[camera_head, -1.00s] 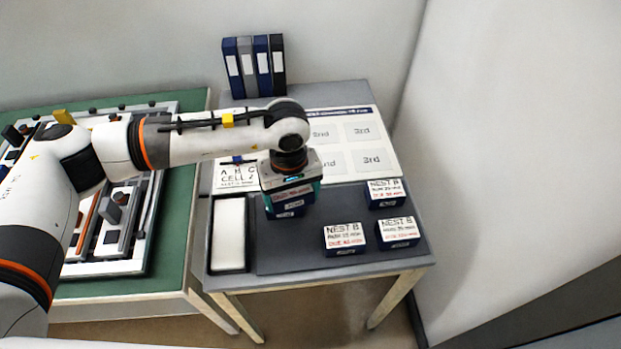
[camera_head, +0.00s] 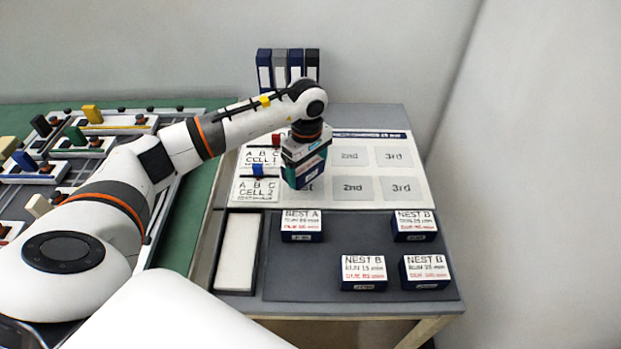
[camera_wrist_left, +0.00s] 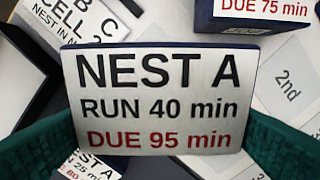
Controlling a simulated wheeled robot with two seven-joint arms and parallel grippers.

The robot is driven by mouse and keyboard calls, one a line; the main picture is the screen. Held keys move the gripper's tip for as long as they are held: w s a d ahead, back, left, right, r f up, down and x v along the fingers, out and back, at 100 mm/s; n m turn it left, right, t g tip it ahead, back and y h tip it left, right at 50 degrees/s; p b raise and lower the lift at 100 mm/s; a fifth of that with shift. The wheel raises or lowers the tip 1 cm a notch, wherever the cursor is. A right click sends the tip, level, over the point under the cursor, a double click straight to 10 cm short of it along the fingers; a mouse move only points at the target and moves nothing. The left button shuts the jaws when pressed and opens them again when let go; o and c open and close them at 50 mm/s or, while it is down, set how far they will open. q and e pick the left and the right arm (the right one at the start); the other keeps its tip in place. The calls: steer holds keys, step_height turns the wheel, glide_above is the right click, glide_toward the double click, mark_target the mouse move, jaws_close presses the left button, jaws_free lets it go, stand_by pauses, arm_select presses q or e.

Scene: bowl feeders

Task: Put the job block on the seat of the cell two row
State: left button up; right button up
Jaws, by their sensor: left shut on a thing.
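My left gripper (camera_head: 305,172) has teal fingers and is shut on a dark blue job block. In the left wrist view the block's white top (camera_wrist_left: 160,100) reads NEST A, RUN 40 min, DUE 95 min. The gripper is over the "1st" column of the white board (camera_head: 425,165), by the cell 2 row, and partly hides the "1st" mark. I cannot tell whether the block touches the board. The CELL 2 card (camera_head: 256,191) is left of it; the row's "2nd" seat (camera_head: 352,189) and "3rd" seat (camera_head: 401,189) are empty. My right gripper is not in view.
A block marked DUE 75 min (camera_wrist_left: 262,12) stands beyond the held one. A NEST A block (camera_head: 302,226) and NEST B blocks (camera_head: 364,272) stand on the dark mat (camera_head: 315,280). A white-lined tray (camera_head: 238,252) is left; binders (camera_head: 288,70) stand behind.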

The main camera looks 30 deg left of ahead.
mark_target(308, 180)
arm_select(q)
step_height(308, 180, down, 4)
steer(key=shift+r+p, duration=0.1)
steer(key=shift+p, duration=0.2)
steer(key=shift+f, duration=0.2)
steer(key=shift+f+b, duration=0.25)
steer(key=shift+b, duration=0.1)
steer(key=o, duration=1)
steer(key=shift+r, duration=0.1)
steer(key=shift+r+p, duration=0.2)
steer(key=shift+p, duration=0.1)
step_height(308, 180, up, 12)
steer(key=shift+b, duration=1)
